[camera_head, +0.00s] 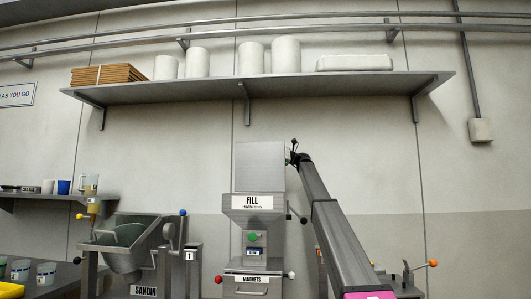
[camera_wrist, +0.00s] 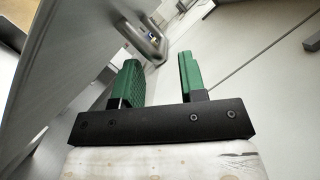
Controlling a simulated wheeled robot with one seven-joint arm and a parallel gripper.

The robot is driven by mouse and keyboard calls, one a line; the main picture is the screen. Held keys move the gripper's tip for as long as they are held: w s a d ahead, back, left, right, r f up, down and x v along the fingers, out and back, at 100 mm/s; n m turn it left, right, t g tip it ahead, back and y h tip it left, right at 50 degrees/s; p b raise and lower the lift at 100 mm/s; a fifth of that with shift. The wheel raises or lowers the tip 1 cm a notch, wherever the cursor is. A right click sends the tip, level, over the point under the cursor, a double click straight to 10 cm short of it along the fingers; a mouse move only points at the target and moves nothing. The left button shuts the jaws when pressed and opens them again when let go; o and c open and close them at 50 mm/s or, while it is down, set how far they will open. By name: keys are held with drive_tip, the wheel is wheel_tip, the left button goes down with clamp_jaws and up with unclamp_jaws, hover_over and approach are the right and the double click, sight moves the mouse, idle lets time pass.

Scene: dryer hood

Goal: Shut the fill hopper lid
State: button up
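The fill hopper (camera_head: 252,221) stands in the middle of the head view, a grey metal box with a FILL label on its front. Its lid (camera_head: 259,166) is a flat grey panel standing upright above the box, so it is raised. My gripper (camera_head: 291,157) is at the right edge of the lid, small and partly hidden by my arm in the head view. In the wrist view my gripper (camera_wrist: 158,84) has two green fingers apart with nothing between them. A grey panel (camera_wrist: 75,60) lies left of the fingers; I cannot tell if they touch it.
A wall shelf (camera_head: 290,86) with white containers and a cardboard stack hangs above the hopper. A sanding tub (camera_head: 128,245) stands left, and a magnets unit (camera_head: 246,282) sits below the hopper. A black-knobbed lever (camera_head: 297,215) sticks out right of the hopper. Bare wall lies behind.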

sight(266, 149)
drive_tip(key=shift+x, duration=1.9)
clamp_jaws()
drive_tip(key=shift+r, duration=0.1)
drive_tip(key=shift+s+r, duration=0.15)
drive_tip(key=shift+s, duration=0.05)
